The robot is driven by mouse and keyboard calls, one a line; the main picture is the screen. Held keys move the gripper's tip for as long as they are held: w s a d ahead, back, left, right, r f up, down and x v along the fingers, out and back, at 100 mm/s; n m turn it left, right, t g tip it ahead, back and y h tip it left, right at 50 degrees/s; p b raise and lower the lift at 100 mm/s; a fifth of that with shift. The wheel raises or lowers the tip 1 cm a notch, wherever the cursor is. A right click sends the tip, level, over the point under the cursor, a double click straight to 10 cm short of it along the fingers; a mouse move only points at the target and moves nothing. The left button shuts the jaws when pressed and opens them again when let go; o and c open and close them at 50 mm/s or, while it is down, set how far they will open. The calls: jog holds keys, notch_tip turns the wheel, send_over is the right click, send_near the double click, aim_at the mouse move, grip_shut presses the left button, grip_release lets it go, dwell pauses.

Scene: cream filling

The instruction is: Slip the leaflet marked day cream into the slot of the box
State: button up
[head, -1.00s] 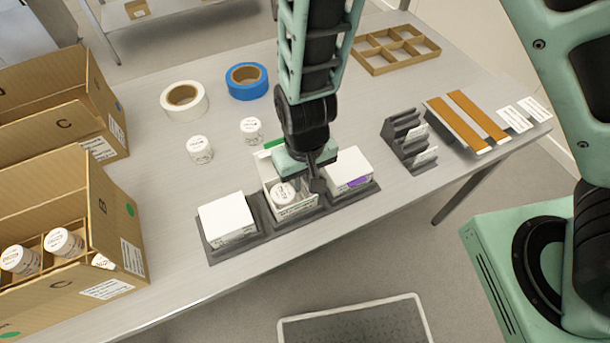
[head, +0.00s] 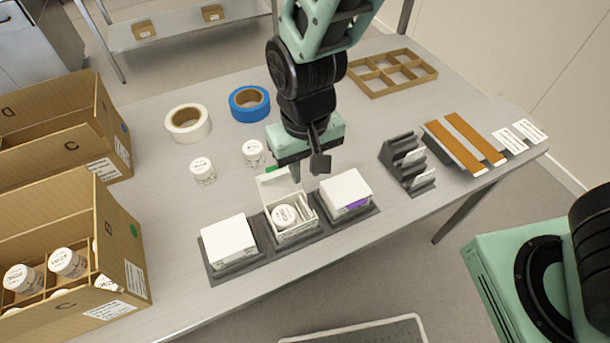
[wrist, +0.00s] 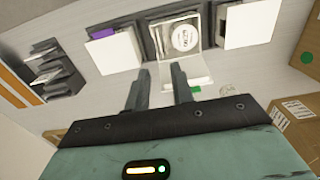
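The open white box (head: 291,222) stands in the middle of a dark holder, with its lid (head: 278,183) raised at the back. A white jar (head: 285,216) sits in its left part; narrow slot lines show to the right of the jar. I cannot tell if a leaflet is in the slot. My gripper (head: 303,166) hovers above and behind the box. In the wrist view, its two fingers (wrist: 160,88) are apart with nothing between them. White leaflets (head: 414,156) stand in a dark stepped rack (head: 394,154) at the right; their print is too small to read.
Closed white boxes (head: 228,240) (head: 346,187) flank the open one in the holder (head: 218,274). Two jars (head: 203,171), white tape (head: 188,122) and blue tape (head: 249,103) are behind. Cardboard cartons (head: 125,240) stand left. Orange strips (head: 470,139) lie right.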

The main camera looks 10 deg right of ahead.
jog(key=s+d+r+n, duration=0.4)
jog(key=s+d+r, duration=0.4)
jog(key=s+r, duration=0.3)
jog(key=shift+d+r+n+y, duration=0.15)
jog(key=shift+r+n+y, duration=0.15)
jog(key=shift+s, duration=0.1)
dwell(0.8)
